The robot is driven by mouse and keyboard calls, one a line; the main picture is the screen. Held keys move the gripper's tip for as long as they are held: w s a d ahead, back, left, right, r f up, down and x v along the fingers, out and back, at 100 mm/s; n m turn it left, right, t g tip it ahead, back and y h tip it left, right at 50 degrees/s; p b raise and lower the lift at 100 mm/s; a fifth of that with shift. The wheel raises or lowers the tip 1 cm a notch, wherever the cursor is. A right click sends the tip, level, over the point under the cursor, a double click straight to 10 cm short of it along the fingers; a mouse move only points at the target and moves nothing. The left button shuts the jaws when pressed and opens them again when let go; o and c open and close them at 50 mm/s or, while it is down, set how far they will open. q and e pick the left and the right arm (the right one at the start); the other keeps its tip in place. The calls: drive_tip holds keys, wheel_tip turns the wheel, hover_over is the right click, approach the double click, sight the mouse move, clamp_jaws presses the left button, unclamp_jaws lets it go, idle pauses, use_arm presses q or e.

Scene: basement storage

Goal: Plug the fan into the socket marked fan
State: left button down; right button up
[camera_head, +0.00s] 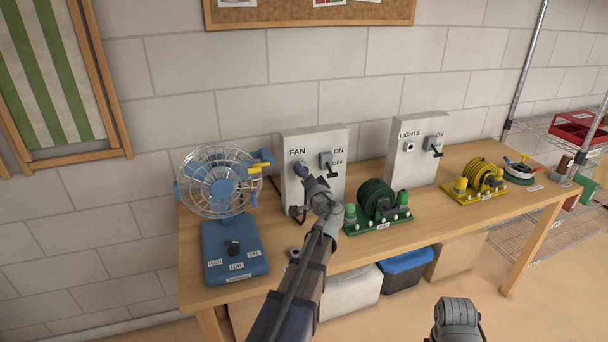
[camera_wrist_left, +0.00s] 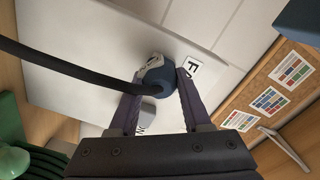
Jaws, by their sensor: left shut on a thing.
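The blue fan (camera_head: 220,190) with a wire cage stands on the left of the wooden workbench. My left gripper (camera_head: 302,171) is at the box face just below the FAN label. It is shut on a dark blue plug (camera_wrist_left: 157,74) with a black cable (camera_wrist_left: 75,68). The plug is at the box face in the left wrist view. The socket is hidden behind plug and fingers, so I cannot tell how deep the plug sits.
A second grey box (camera_head: 419,150) marked LIGHTS has its own socket and lever. A wire shelf (camera_head: 530,239) is at the right.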

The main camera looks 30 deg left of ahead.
use_arm(q)
drive_tip(key=shift+c, duration=1.4)
unclamp_jaws()
drive_tip(key=v, duration=0.7)
drive_tip(key=shift+s+d, duration=0.25)
drive_tip(key=shift+d, duration=0.05)
drive_tip(key=s+d+f+g+h+p, duration=0.3)
drive_tip(key=s+d, duration=0.5)
drive_tip(key=d, duration=0.3)
drive_tip(key=s+d+f+m+g+h+p, duration=0.1)
drive_tip(key=s+d+f+g+h+p, duration=0.2)
drive_tip(key=s+d+f+g+h, duration=0.2)
drive_tip(key=s+d+f+g+h+p, duration=0.3)
drive_tip(key=s+d, duration=0.8)
drive_tip(key=d, duration=0.6)
drive_tip(key=shift+d+f+m+g+h, duration=0.15)
drive_tip(key=shift+f+m+g+h, duration=0.25)
drive_tip(key=shift+f+h, duration=0.45)
